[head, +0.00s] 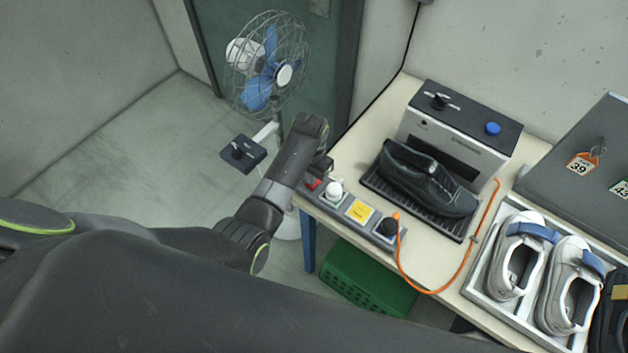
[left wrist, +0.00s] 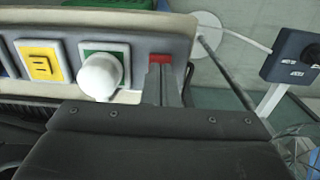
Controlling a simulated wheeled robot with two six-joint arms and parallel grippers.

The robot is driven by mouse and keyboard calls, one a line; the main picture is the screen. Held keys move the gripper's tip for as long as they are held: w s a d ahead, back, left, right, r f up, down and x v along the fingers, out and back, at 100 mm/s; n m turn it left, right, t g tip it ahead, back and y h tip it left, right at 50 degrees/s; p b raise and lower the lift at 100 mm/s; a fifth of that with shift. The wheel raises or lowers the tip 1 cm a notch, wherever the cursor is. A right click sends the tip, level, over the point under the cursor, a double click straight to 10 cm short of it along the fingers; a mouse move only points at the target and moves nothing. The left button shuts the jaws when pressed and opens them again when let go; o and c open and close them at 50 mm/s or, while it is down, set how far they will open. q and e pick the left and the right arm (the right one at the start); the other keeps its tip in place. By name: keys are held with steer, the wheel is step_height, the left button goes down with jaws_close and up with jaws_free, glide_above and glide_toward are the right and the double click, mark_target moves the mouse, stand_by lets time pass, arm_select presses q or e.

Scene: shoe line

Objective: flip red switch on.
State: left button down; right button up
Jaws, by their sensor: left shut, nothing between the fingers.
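The red switch (head: 313,184) is at the left end of a grey power strip (head: 345,221) along the table's near edge. My left gripper (head: 325,168) is right by the switch, shut and empty. In the left wrist view the red switch (left wrist: 159,62) shows just beyond the closed fingertips (left wrist: 161,72), which partly cover it. I cannot tell whether they touch it, or whether the switch is on or off. My right gripper is not in view.
On the strip are a white plug (head: 334,189), a yellow cover (head: 358,211) and a black plug (head: 386,228) with an orange cord (head: 428,291). A fan (head: 266,65) stands on the floor at left.

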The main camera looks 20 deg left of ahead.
arm_select(q)
steer(key=shift+f+b, duration=0.55)
steer(key=shift+f, duration=0.5)
stand_by(0.4)
steer(key=shift+r, duration=0.1)
step_height(320, 180, up, 3)
steer(key=p, duration=0.3)
steer(key=shift+f, duration=0.2)
steer(key=shift+r, duration=2.15)
